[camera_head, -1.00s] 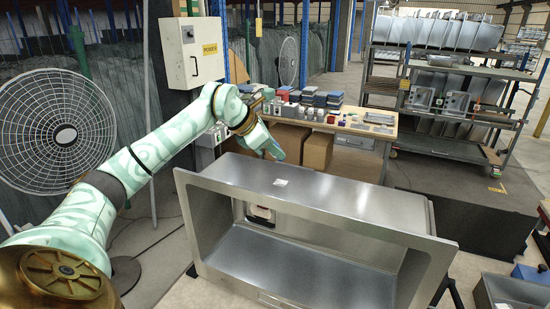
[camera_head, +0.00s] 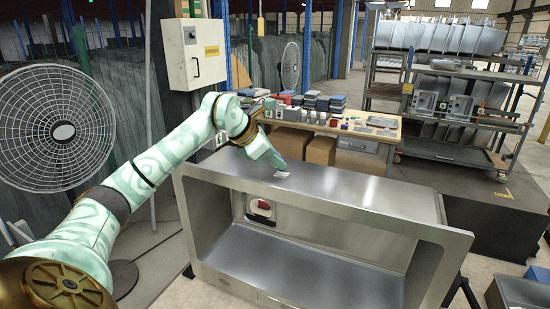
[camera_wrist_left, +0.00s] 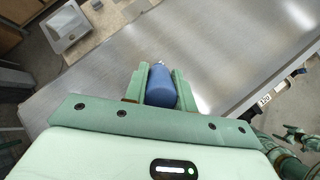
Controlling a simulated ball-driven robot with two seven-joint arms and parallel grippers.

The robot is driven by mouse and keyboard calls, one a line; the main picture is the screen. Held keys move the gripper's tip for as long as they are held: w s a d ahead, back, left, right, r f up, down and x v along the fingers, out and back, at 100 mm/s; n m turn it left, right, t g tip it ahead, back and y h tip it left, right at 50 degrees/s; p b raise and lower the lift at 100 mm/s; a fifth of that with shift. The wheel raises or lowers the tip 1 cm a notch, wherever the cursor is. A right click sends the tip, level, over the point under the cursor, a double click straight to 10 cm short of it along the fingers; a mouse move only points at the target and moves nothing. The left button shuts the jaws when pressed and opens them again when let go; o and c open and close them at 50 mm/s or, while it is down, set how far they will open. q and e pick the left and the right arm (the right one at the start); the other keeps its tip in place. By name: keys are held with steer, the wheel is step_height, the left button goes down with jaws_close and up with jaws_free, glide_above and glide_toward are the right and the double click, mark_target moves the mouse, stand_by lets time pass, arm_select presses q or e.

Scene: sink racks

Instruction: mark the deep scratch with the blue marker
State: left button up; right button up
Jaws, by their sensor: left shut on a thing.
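My left gripper (camera_head: 277,163) reaches over the top face of the steel sink (camera_head: 345,186). In the left wrist view its green fingers (camera_wrist_left: 160,86) are shut on the blue marker (camera_wrist_left: 161,84), a thick blue cylinder with its far tip over the bare steel. In the head view the marker is too small to make out between the fingers. A small pale patch (camera_head: 282,175) lies on the sink's top face just below the fingertips; I cannot tell if it is the deep scratch, or if the marker touches the steel. My right gripper is not in view.
A workbench (camera_head: 350,128) with several small boxes stands behind the sink. A rack of steel sinks (camera_head: 450,105) is at the back right. A grey bin (camera_head: 520,292) is at the lower right. The sink's top is clear to the right.

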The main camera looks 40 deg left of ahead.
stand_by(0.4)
arm_select(q)
steer(key=shift+f+b, duration=0.45)
steer(key=shift+f, duration=0.15)
stand_by(0.4)
steer(key=shift+f, duration=0.1)
stand_by(1.0)
step_height(320, 180, up, 7)
steer(key=p, duration=0.7)
steer(key=shift+p, duration=0.3)
